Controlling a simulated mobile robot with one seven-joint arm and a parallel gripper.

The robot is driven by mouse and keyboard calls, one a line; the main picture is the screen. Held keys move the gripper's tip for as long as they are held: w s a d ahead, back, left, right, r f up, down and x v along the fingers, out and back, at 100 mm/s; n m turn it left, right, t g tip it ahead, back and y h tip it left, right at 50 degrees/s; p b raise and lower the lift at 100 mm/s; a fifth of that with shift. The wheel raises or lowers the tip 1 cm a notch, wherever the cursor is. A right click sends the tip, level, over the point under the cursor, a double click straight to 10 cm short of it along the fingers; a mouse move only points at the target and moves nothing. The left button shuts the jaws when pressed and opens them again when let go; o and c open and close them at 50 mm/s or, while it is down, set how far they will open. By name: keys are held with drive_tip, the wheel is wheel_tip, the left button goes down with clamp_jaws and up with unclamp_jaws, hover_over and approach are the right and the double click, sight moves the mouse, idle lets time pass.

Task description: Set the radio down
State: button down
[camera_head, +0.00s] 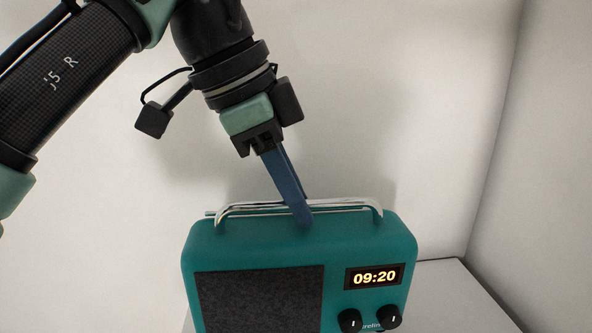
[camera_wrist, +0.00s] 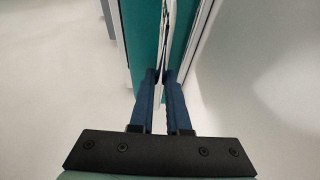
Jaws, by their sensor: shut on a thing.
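The radio (camera_head: 340,250) is a teal box with a dark speaker panel, a clock reading 09:20, two black knobs and a silver carrying handle on top. Its lower edge is cut off in the head view. My gripper (camera_head: 303,217) is shut on the radio's handle, with blue fingers reaching down to the radio's top. In the wrist view the gripper (camera_wrist: 160,80) has its fingers on either side of the handle, above the teal top of the radio (camera_wrist: 143,35). I cannot tell whether the radio touches the surface below.
A white surface (camera_head: 460,290) shows behind and to the right of the radio, close to the pale walls (camera_head: 430,100) that meet in a corner at the right. Part of this surface at the right is bare.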

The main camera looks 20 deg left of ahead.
sight(296, 229)
drive_tip(key=shift+w+f+p, duration=0.1)
drive_tip(key=shift+f+p, duration=0.3)
drive_tip(key=shift+f, duration=1.1)
drive_tip(key=c, duration=1.3)
unclamp_jaws()
drive_tip(key=shift+f, duration=0.2)
drive_tip(key=shift+c, duration=0.2)
drive_tip(key=o, duration=0.5)
drive_tip(key=shift+c, duration=0.2)
drive_tip(key=shift+r, duration=0.2)
